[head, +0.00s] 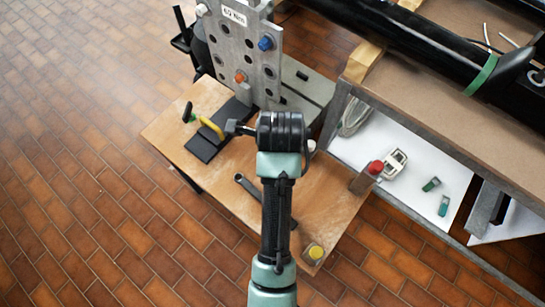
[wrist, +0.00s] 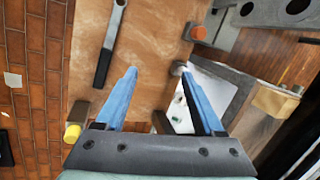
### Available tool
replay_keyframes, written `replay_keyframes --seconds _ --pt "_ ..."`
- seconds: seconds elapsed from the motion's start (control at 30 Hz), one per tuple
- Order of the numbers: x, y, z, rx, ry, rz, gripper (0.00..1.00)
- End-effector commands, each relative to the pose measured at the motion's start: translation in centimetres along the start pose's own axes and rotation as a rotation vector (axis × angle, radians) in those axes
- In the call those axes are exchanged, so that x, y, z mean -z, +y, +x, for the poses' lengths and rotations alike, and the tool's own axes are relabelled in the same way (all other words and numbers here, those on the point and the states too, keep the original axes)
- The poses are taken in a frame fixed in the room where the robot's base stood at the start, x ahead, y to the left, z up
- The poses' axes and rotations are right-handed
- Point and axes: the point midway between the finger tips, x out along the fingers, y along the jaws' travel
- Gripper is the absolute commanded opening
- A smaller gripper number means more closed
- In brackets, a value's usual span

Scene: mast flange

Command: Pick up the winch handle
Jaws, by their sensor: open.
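What looks like the winch handle (head: 212,127), a yellow crank arm with an upright black grip and a green collar, is at the left of the wooden board in the head view. It is over a black plate (head: 202,147), left of my arm's end. I cannot make it out in the wrist view. My gripper (wrist: 160,71) is open, its two blue fingers apart with nothing between them, above the board. In the head view my wrist hides the fingers.
A dark spanner (head: 247,187) lies on the wooden board (head: 185,108); it also shows in the wrist view (wrist: 103,68). A yellow-capped post (head: 315,252) and a red-capped post (head: 375,167) stand at the edges. A grey holed plate (head: 243,50) rises behind. A metal-framed bench is right.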

Motion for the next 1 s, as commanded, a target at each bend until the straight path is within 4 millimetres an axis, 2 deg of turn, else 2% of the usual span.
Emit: replay_keyframes --seconds 0.03,0.1,0.23,0.37,0.6,0.87,1.0 --pt "1.1 2.6 1.5 -0.087 0.039 0.083 0.70" --pt "2.2 5.3 2.7 -0.175 0.089 0.181 0.70" --pt "3.5 8.3 3.7 -0.265 0.154 0.291 0.70" --pt "4.0 9.6 5.2 -0.291 0.176 0.323 0.70" --pt "4.4 10.9 9.4 -0.289 0.174 0.323 0.70" --pt "4.6 11.4 11.4 -0.285 0.171 0.321 0.70" --pt "4.7 12.1 13.2 -0.287 0.172 0.321 0.70"
